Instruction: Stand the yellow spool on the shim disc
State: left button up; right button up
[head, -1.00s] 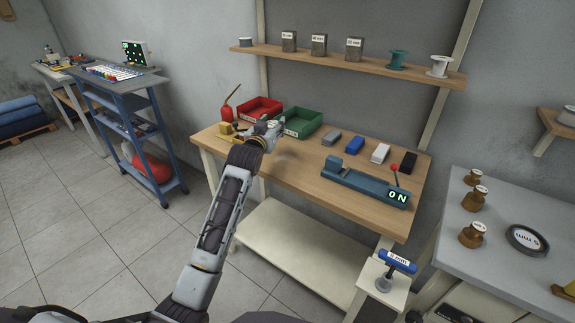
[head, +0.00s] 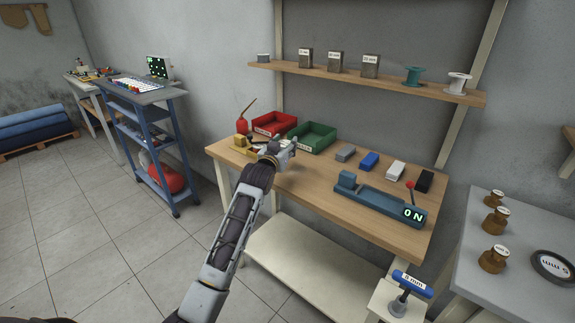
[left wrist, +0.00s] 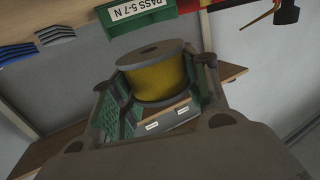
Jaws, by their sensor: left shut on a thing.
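The yellow spool (left wrist: 158,75) is between the fingers of my left gripper (left wrist: 160,84), which is shut on it. The spool has grey flanges and a yellow winding, and its near flange faces the wrist camera. In the head view my left gripper (head: 284,150) is above the wooden bench, in front of the green bin; the spool is mostly hidden there. A dark round disc (head: 553,267) with a "mm" label lies on the grey table at the right; I cannot tell whether it is the shim disc. My right gripper is not in view.
The wooden bench holds a red bin (head: 274,123), a green bin (head: 312,137), several small blocks and a teal device (head: 378,202) reading "ON". Several brown knobbed weights (head: 494,258) stand on the grey table. A shelf (head: 370,80) above holds blocks and spools.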

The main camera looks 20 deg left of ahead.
pick_arm(q)
jog(key=shift+f, duration=1.5)
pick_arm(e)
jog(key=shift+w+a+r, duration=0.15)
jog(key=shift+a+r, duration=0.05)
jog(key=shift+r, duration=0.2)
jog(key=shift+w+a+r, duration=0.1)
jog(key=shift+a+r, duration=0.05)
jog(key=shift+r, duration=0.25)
pick_arm(q)
jog(key=shift+f, duration=0.1)
